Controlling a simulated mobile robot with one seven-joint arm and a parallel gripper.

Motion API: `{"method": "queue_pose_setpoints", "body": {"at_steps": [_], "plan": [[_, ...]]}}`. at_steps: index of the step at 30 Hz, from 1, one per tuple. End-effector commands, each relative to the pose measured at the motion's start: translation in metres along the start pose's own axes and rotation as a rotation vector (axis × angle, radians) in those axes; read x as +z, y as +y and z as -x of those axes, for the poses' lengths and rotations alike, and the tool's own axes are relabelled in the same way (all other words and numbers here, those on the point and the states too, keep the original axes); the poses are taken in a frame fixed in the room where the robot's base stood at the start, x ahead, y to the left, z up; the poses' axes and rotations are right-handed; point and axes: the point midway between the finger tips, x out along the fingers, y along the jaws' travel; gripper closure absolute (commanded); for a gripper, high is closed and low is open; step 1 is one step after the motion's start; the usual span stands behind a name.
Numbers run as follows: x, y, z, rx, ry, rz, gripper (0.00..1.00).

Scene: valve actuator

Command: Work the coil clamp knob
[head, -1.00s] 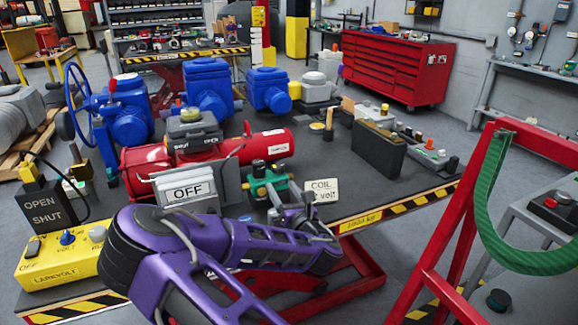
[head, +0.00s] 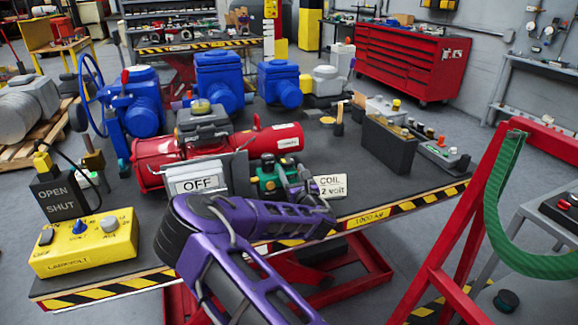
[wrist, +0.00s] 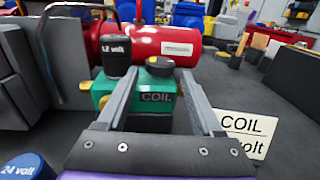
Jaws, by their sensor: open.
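The green coil block (wrist: 150,97), lettered COIL, stands on the bench and also shows in the head view (head: 267,181). On it are a black knob (wrist: 160,65) and, to its left, a taller black cap marked 12 volt (wrist: 117,55). I cannot tell for sure which is the clamp knob. My gripper (wrist: 154,80) is open, its fingers reaching toward the block with the lettered face showing between them. The black knob appears just beyond and between the fingertips; contact is not visible. In the head view my gripper (head: 302,183) is just right of the block.
A COIL volt sign (wrist: 245,132) stands close right of the gripper. A grey box with an OFF sign (head: 197,184) is to the left, the red cylinder (wrist: 150,42) behind. A blue 24 volt cap (wrist: 25,166) is at lower left.

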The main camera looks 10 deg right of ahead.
Motion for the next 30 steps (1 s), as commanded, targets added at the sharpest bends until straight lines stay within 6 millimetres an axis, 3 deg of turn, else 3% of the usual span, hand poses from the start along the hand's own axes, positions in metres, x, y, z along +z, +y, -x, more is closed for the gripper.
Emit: {"method": "queue_pose_setpoints", "body": {"at_steps": [3, 9, 19, 30], "plan": [[0.000, 0.000, -0.018, 0.001, 0.000, 0.000, 0.32], [0.000, 0.000, -0.034, 0.001, 0.000, 0.000, 0.32], [0.000, 0.000, -0.037, 0.000, 0.001, 0.000, 0.32], [0.000, 0.000, -0.037, 0.000, 0.000, 0.000, 0.97]]}}
